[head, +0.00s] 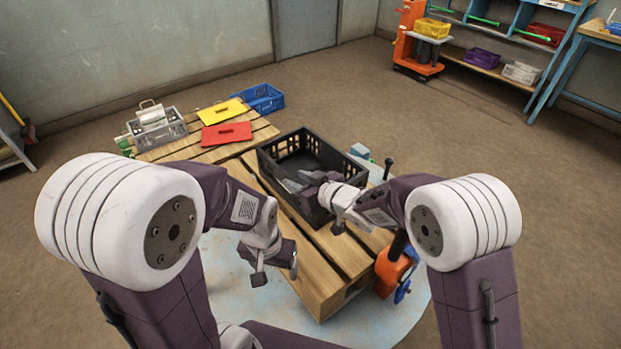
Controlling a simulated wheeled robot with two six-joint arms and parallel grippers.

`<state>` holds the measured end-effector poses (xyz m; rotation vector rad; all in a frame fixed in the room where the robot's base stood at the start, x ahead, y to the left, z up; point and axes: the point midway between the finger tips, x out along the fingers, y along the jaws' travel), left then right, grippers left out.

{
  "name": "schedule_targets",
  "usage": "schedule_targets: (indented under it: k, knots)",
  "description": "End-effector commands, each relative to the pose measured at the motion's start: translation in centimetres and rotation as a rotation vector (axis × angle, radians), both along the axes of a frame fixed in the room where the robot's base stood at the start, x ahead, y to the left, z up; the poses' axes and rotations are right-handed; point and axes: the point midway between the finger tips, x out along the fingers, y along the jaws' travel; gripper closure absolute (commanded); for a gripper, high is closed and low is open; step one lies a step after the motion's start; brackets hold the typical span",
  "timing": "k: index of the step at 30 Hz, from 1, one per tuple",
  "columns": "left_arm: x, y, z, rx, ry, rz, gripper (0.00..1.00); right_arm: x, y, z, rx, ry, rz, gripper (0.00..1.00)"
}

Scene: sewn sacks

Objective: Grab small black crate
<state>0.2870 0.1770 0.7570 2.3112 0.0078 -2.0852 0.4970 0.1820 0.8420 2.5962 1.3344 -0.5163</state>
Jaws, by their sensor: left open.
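The small black crate (268,172) stands upright on a slatted wooden pallet or table in the middle of the head view. Its walls have cut-out openings, and it looks empty where I can see inside. My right gripper (318,204) is at the crate's near right side and overlaps it in the picture, hiding part of that wall. I cannot tell whether it touches the crate or how its jaws stand. My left gripper (276,274) is open and empty, in front of the crate and to its lower left, apart from it.
The slatted wooden top (322,262) has bare boards in front of the crate. A red lid (226,134), yellow lid (224,112), blue crate (262,98) and grey crate (160,133) lie behind left. An orange tool (392,270) is at the right edge.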

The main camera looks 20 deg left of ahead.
Motion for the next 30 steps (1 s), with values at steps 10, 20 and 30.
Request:
schedule_targets:
  k: [10,20,30]
  knots:
    - [0.0,0.0,-0.9,0.000,0.000,0.000,0.30,2.8,3.5,-2.0,0.001,-0.001,0.000,0.64]
    - [0.0,0.0,-0.8,0.000,0.000,0.000,0.30,3.0,3.7,-2.0,0.000,0.000,-0.001,0.86]
    - [0.0,0.0,-0.8,0.000,0.000,0.000,0.30,3.0,3.7,-2.0,0.000,0.000,-0.001,1.00]
